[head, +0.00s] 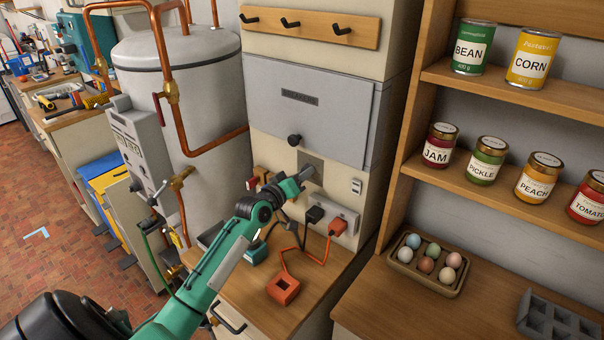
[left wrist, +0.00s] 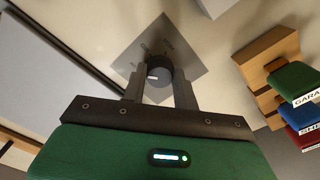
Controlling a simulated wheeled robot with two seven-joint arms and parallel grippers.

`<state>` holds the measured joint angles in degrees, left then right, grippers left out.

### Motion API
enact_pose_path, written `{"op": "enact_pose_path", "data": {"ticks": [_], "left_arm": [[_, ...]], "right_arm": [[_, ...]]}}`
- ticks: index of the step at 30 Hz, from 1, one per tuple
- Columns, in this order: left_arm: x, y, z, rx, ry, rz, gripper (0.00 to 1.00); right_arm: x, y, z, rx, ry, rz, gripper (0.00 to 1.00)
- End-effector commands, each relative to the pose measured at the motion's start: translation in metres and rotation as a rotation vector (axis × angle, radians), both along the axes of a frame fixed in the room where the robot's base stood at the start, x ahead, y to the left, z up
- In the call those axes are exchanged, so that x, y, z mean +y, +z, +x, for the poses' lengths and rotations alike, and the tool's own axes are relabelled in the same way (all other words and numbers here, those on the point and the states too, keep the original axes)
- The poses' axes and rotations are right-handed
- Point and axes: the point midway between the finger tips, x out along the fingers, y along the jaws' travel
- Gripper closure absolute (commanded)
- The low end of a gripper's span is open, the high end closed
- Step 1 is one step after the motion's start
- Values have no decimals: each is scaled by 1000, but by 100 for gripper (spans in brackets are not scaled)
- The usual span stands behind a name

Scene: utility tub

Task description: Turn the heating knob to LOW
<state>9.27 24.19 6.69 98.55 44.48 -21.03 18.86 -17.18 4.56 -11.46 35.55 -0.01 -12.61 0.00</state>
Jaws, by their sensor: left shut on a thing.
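The heating knob (left wrist: 158,74) is a dark round knob with a small pale mark, on a grey square plate (left wrist: 178,42) in the left wrist view. The plate shows tilted there, and its faint markings are too small to read. My left gripper (left wrist: 159,88) has one finger on each side of the knob and is shut on it. In the head view the plate (head: 312,161) is on the cream wall panel under the grey cover, and my left gripper (head: 304,174) reaches it and hides the knob. My right gripper is not in view.
A socket strip (head: 345,215) with black and orange plugs is just below the plate. A dark round handle (head: 294,140) sticks out above it. A wooden rack with coloured tags (left wrist: 290,75) is close by. A boiler tank (head: 190,90) with copper pipes stands left, shelves right.

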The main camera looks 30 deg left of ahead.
Motion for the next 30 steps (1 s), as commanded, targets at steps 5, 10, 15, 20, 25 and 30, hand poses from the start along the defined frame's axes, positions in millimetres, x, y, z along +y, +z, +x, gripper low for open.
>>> {"op": "enact_pose_path", "data": {"ticks": [5,10,15,20,25,30], "left_arm": [[1,1,0,0,2,-28,93],[1,1,0,0,2,-35,93],[1,1,0,0,2,-34,93],[1,1,0,0,2,-34,55],[1,1,0,1,1,-34,49],[0,0,-1,2,1,-34,49]], "right_arm": [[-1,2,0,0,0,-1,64],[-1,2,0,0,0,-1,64],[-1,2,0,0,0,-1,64],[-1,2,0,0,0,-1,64],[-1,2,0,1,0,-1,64],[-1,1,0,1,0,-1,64]]}}
